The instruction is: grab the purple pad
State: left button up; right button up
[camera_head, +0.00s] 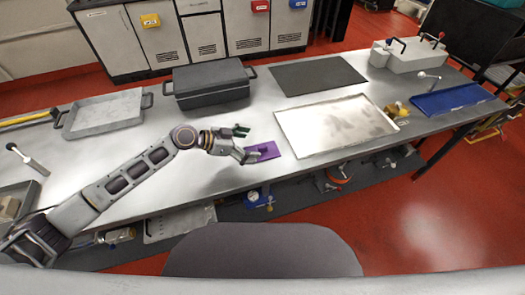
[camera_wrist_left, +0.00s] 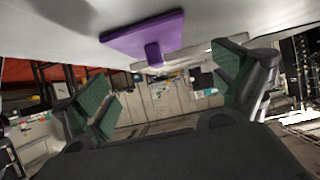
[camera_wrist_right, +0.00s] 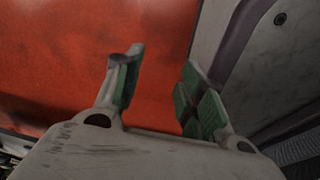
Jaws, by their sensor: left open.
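The purple pad (camera_head: 266,151) lies flat on the metal table, left of the large light tray. In the left wrist view the pad (camera_wrist_left: 140,35) shows in the upper middle, with a small purple handle-like block on it. My left gripper (camera_head: 246,145) is at the pad's left side, its fingers spread and empty. In the left wrist view its green-padded fingers (camera_wrist_left: 170,88) stand wide apart, with the pad above the gap. My right gripper (camera_wrist_right: 160,85) shows only in its own wrist view, open and empty, with red floor behind it.
The large light tray (camera_head: 335,126) stands just right of the pad. A dark lidded box (camera_head: 210,88), a grey handled tray (camera_head: 104,113), a dark mat (camera_head: 317,75) and a blue tray (camera_head: 450,99) are also on the table. The tabletop in front of my left arm is clear.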

aim_at(261, 147)
jog(key=shift+w, duration=0.2)
pick_arm(q)
jog(key=shift+d, duration=0.1)
pick_arm(e)
jog(key=shift+d, duration=0.1)
pick_arm(q)
jog(key=shift+w+d+f, duration=0.1)
jog(key=shift+d, duration=0.1)
jog(key=shift+p+x, duration=0.4)
jog(key=shift+x, duration=1.6)
jog(key=shift+d+f, duration=0.15)
jog(key=shift+d, duration=0.1)
pick_arm(e)
jog(key=shift+s+d+r, duration=0.1)
jog(key=shift+s+d, duration=0.6)
jog(key=shift+s, duration=0.1)
jog(key=shift+w, duration=0.25)
jog(key=shift+a, duration=0.15)
